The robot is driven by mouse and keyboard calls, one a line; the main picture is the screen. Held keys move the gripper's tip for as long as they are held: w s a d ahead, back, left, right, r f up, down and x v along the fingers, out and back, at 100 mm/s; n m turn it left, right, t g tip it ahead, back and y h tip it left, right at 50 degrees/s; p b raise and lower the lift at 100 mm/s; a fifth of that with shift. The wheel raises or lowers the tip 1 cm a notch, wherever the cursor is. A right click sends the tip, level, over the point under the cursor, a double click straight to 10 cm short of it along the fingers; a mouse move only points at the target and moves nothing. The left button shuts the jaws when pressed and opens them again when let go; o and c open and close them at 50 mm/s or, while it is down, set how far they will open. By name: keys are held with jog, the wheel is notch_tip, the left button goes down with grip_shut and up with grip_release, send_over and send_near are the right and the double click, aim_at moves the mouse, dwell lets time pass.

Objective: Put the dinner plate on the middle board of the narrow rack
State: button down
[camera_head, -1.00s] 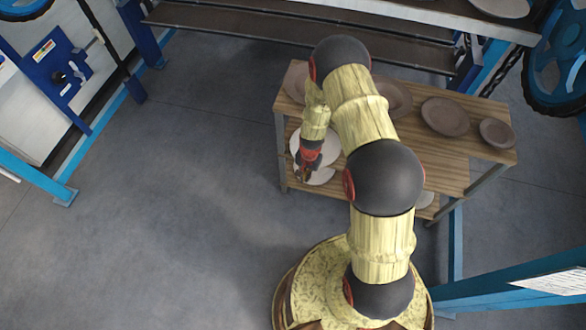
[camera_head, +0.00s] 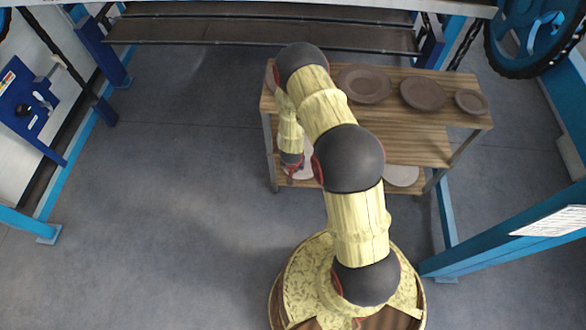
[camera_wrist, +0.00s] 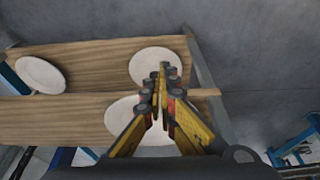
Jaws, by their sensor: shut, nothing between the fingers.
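A wooden shelf unit (camera_head: 400,125) holds brown plates on its top board, a large one (camera_head: 364,84) and a medium one (camera_head: 423,94) among them. Pale plates lie lower, partly hidden by my arm; one (camera_head: 401,175) shows at the right. I cannot tell which plate is the dinner plate. In the wrist view a pale plate (camera_wrist: 157,66) lies just beyond my gripper (camera_wrist: 163,72), another (camera_wrist: 125,116) lies behind the fingers, and a third (camera_wrist: 41,75) is at the left. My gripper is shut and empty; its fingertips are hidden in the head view.
Long dark boards (camera_head: 260,33) of a blue-framed rack run across the back. Blue posts and beams (camera_head: 510,232) stand at the right, and a blue wheel (camera_head: 535,45) is at the upper right. The grey floor (camera_head: 150,220) left of my base is clear.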

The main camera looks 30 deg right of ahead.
jog(key=w+d+f+b, duration=0.2)
jog(key=w+d+f, duration=0.1)
jog(key=f, duration=0.3)
jog(key=shift+w, duration=0.9)
jog(key=shift+d, duration=0.1)
